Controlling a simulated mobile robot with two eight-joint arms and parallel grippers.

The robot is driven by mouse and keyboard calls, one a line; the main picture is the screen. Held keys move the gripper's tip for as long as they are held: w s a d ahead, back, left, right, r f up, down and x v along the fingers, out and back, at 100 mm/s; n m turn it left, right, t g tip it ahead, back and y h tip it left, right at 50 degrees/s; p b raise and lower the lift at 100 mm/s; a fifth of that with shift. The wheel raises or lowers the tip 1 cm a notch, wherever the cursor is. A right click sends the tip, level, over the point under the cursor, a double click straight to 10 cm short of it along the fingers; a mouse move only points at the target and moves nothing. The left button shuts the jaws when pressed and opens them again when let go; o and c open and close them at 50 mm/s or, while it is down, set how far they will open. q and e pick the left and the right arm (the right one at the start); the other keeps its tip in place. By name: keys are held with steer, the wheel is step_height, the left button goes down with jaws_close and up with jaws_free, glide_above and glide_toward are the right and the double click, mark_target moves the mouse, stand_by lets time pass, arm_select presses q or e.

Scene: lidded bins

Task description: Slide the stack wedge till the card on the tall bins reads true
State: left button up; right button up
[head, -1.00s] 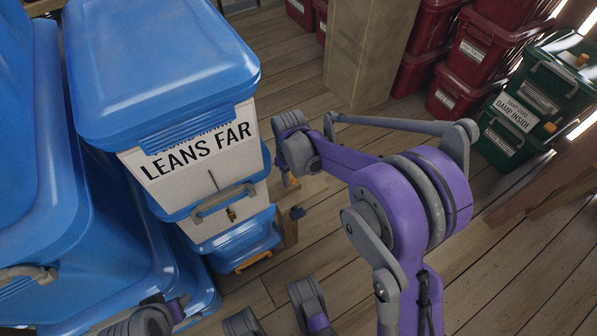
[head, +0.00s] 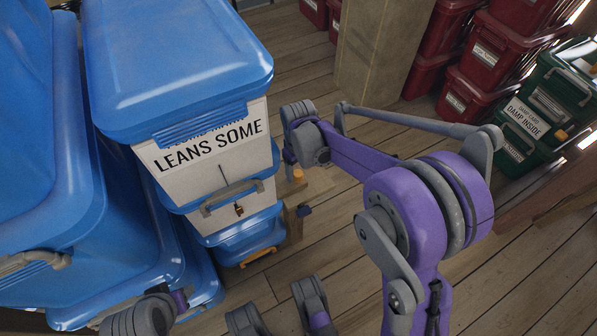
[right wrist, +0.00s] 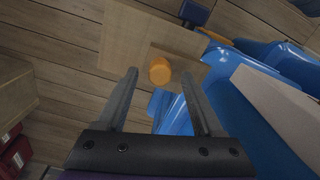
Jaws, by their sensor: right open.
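The tall blue-lidded bin stack (head: 185,75) stands left of centre in the head view. Its white card (head: 208,146) reads "LEANS SOME"; the line above is partly hidden by the lid latch. A wooden piece (head: 318,182) with an orange knob (head: 298,176) lies at the stack's right foot; I take it for the wedge. The right wrist view shows the wood (right wrist: 125,40) and the knob (right wrist: 160,71) too. My right gripper (right wrist: 160,75) is open, its fingers either side of the knob in that picture; I cannot tell if they touch it.
Larger blue bins (head: 40,120) crowd the left side. A wooden post (head: 383,50) stands behind. Red bins (head: 485,55) and green bins (head: 548,85), one with a card reading "DAMP INSIDE", stand at the far right.

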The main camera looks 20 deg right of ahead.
mark_target(298, 174)
arm_select(q)
steer(key=p+v, duration=0.2)
steer(key=shift+w+r, duration=0.15)
steer(key=shift+r, duration=0.25)
arm_select(e)
step_height(298, 174, up, 8)
steer(key=s+a+r+m+t, duration=0.2)
steer(key=s+m+t, duration=0.2)
steer(key=s, duration=1.9)
arm_select(q)
step_height(298, 174, up, 23)
steer(key=w+t+p, duration=0.1)
steer(key=p, duration=1.9)
steer(key=shift+w, duration=0.25)
arm_select(e)
step_height(298, 174, up, 23)
steer(key=w+t, duration=0.1)
steer(key=w, duration=0.1)
steer(key=shift+a, duration=0.15)
arm_select(q)
steer(key=shift+s, duration=0.1)
arm_select(e)
steer(key=shift+f, duration=0.1)
